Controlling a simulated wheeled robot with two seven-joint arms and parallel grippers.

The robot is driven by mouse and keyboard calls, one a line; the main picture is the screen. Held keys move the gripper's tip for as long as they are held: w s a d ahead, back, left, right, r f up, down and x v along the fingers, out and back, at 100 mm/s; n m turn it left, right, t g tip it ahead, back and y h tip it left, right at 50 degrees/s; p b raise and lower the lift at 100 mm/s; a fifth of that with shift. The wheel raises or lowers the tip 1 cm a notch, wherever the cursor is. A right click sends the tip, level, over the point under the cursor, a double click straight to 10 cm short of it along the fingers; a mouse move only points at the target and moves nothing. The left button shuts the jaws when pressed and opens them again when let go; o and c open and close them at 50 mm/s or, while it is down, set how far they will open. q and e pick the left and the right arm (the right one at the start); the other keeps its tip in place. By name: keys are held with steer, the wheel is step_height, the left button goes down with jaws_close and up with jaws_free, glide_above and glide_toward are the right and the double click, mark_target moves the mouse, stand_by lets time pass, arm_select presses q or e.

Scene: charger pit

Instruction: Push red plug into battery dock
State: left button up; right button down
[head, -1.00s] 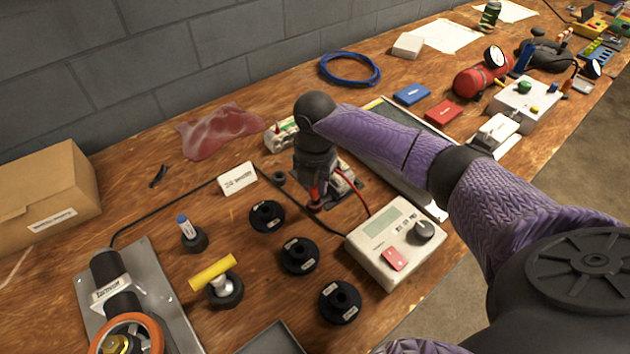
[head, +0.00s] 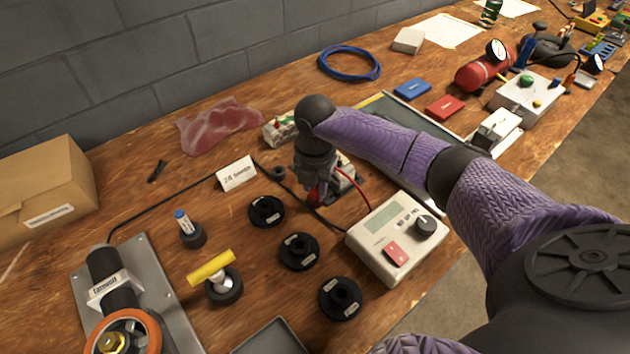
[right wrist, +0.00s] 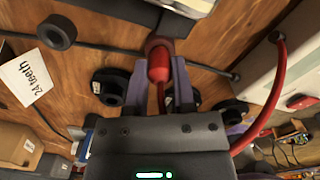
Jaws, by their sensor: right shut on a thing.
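My right gripper (head: 316,193) points down over the bench and is shut on the red plug (head: 313,196). In the right wrist view the red plug (right wrist: 158,64) sits between the two purple-grey fingers (right wrist: 162,88), its far end pointing toward the top edge. The battery dock (head: 346,181), a pale unit on a dark base, is mostly hidden behind my gripper. A grey-white part of it shows at the top of the right wrist view (right wrist: 192,5). I cannot tell whether the plug's tip is in a socket. My left gripper is not in view.
Several black discs (head: 299,251) and a white card (head: 237,173) lie to the left. A black cable (head: 167,208) crosses the bench.

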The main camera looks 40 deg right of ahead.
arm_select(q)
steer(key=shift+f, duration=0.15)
arm_select(e)
steer(key=shift+f, duration=0.2)
steer(key=c, duration=0.7)
jaws_free()
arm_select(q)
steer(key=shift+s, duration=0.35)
arm_select(e)
steer(key=o, duration=0.3)
step_height(320, 180, up, 9)
steer(key=p, duration=0.4)
steer(key=shift+r, duration=0.55)
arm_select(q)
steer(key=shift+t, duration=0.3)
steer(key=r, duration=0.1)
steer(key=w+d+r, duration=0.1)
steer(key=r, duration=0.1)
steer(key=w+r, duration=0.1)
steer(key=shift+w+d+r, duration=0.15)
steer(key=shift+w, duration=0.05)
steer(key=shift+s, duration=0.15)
